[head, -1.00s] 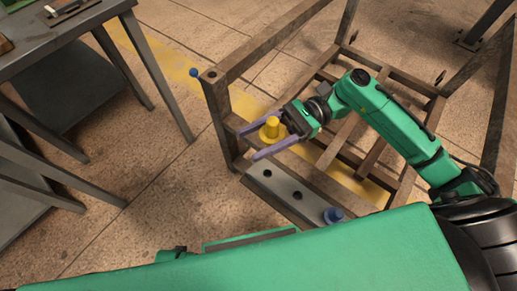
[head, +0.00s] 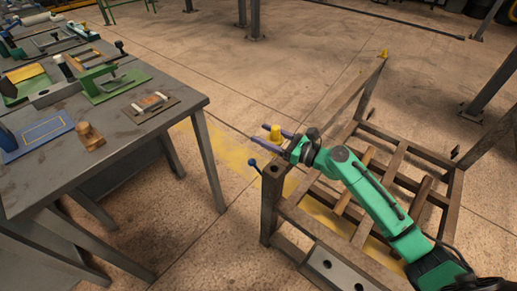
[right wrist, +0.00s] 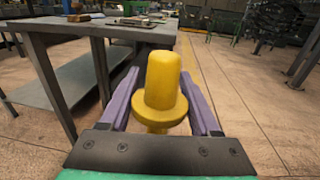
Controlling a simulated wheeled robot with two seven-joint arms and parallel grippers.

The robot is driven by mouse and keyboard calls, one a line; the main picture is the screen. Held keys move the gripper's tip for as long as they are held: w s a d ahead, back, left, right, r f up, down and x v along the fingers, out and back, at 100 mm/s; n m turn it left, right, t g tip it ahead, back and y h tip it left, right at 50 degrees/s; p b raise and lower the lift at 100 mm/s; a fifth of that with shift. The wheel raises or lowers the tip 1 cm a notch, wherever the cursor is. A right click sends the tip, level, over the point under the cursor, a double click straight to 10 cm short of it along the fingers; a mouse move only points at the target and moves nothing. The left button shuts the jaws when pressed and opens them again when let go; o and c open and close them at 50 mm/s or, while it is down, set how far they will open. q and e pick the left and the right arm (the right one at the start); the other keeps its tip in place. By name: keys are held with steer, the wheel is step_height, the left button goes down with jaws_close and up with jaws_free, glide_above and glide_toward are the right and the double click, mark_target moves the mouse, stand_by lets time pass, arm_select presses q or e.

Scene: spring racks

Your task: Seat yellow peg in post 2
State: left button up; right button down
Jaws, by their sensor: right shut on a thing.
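My right gripper (head: 279,134) is shut on the yellow peg (head: 275,131) and holds it upright in the air, beyond the rack's near left post (head: 275,172). In the right wrist view the peg (right wrist: 163,85) stands between the two purple fingers, its round flange above a narrower shank that is partly hidden. The near left post has a dark hole in its top. A far post (head: 372,78) has a small yellow piece (head: 383,53) on its top. No post number is readable. My left gripper is out of view.
A blue ball-headed piece (head: 253,162) sticks out beside the near left post. A grey holed block (head: 330,262) lies on the rack's near side. A metal workbench (head: 120,140) with several fixtures stands at left. The floor between bench and rack is clear.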

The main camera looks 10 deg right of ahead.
steer(key=shift+s+d+r, duration=0.1)
steer(key=shift+s+d, duration=0.05)
steer(key=shift+d, duration=0.3)
steer(key=shift+a+r, duration=0.1)
step_height(320, 180, down, 6)
steer(key=b, duration=0.4)
stand_by(1.6)
steer(key=shift+p, duration=0.4)
